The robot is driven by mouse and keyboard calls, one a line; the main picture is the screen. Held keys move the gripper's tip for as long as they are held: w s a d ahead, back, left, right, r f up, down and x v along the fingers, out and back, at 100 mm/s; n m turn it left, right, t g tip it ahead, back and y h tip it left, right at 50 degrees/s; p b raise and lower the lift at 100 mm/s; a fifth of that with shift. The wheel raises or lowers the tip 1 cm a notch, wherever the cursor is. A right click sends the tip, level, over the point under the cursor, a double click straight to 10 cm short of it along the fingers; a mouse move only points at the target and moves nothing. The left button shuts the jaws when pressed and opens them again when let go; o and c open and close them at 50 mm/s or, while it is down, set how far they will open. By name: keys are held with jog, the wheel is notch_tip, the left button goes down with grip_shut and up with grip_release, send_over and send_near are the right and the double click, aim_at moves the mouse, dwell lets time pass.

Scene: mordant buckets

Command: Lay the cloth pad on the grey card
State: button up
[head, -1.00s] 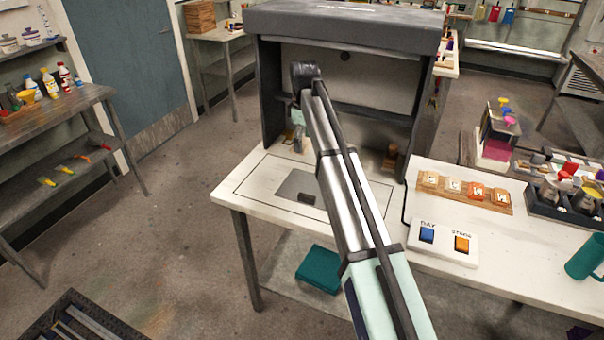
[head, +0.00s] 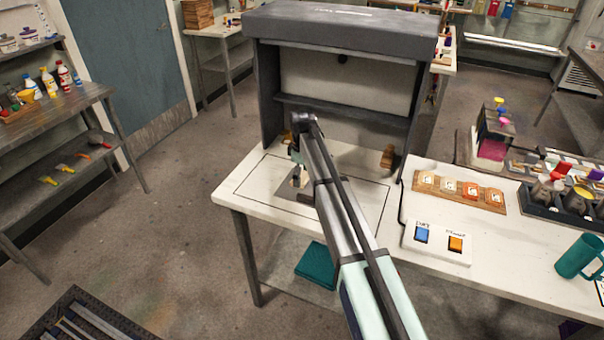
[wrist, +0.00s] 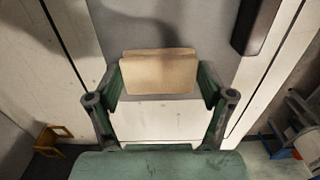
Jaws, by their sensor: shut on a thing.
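The cloth pad (wrist: 158,72) is a tan, flat piece held between the fingers of my gripper (wrist: 160,82) in the wrist view. The gripper is shut on it. The grey card (wrist: 215,22) lies flat on the white bench, behind and beyond the pad in that view, with a shadow across it. In the head view my gripper (head: 298,178) is low over the card (head: 283,190), and my arm hides part of the card. I cannot tell whether the pad touches the card.
A dark block (wrist: 256,25) lies at the card's right edge in the wrist view. A dark hood (head: 345,30) encloses the bench's back. A wooden piece (head: 388,157) stands inside, right. A switch box (head: 437,242) and a wooden sample board (head: 460,191) are further right.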

aim_at(302, 177)
jog(key=shift+f, duration=0.2)
jog(key=o, duration=0.7)
jog(key=shift+r, duration=0.2)
notch_tip(302, 177, up, 12)
jog(key=b, duration=0.3)
